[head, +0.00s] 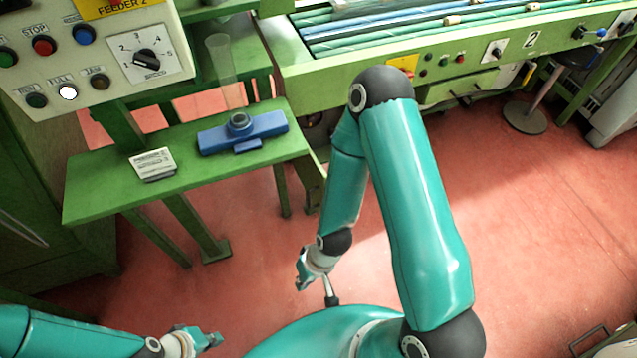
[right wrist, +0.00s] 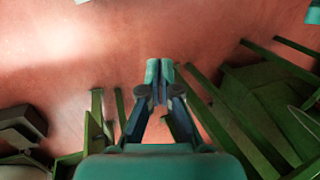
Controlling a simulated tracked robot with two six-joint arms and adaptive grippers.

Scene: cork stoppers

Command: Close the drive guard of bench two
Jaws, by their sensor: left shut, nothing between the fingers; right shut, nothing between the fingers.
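My left gripper (head: 212,341) is shut and empty low at the left, far from bench two.
A green side table (head: 90,196) at the left carries a blue fixture (head: 270,125) with a clear tube and a small labelled block (head: 153,164). A feeder control panel (head: 115,73) stands at the upper left. A round-based stool (head: 526,118) stands at the right. Open floor (head: 540,235) lies at right.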

